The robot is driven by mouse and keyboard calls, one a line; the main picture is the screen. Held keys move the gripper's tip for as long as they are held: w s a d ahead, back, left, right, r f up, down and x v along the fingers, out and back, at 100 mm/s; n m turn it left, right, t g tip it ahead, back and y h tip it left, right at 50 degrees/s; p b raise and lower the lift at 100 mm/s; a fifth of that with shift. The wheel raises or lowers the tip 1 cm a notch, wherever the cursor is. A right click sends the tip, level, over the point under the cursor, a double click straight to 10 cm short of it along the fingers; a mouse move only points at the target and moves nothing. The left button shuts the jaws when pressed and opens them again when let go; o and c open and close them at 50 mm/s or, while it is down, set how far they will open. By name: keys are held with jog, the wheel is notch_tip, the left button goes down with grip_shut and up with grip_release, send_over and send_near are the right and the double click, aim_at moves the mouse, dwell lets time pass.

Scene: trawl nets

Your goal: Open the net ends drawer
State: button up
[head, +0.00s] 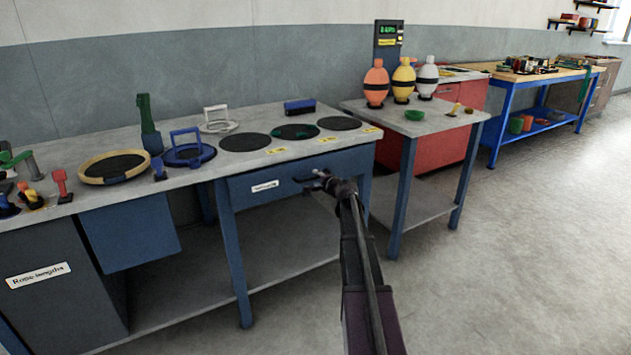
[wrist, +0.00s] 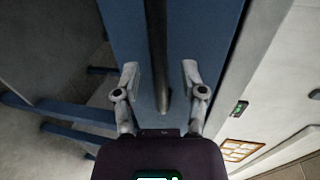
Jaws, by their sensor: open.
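A blue drawer (head: 283,183) with a small white label (head: 265,186) sits under the grey bench top; the label's words are too small to read. Its front looks shut against the bench frame. My gripper (head: 320,180) is at the right part of this drawer front, and my arm hides some of it. In the wrist view, my gripper (wrist: 160,76) is open, with one finger on each side of a dark bar handle (wrist: 157,45). The blue drawer front (wrist: 205,35) lies behind the bar. No clear contact between the fingers and the bar shows.
The bench top (head: 225,150) above holds dark discs, rings and coloured tools. A dark cabinet (head: 50,285) labelled "Rope lengths" stands at the left. A smaller table (head: 425,120) with floats stands to the right. The floor (head: 500,270) at the right is clear.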

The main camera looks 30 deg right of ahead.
jog(key=shift+w+f, duration=0.1)
jog(key=shift+w, duration=0.55)
grip_shut()
jog(key=f+v, duration=0.2)
jog(key=v, duration=0.7)
jog(key=f+v, duration=0.1)
jog(key=v, duration=0.7)
jog(key=shift+s+f, duration=0.25)
jog(key=shift+s, duration=0.55)
grip_release()
jog(key=shift+w, duration=0.15)
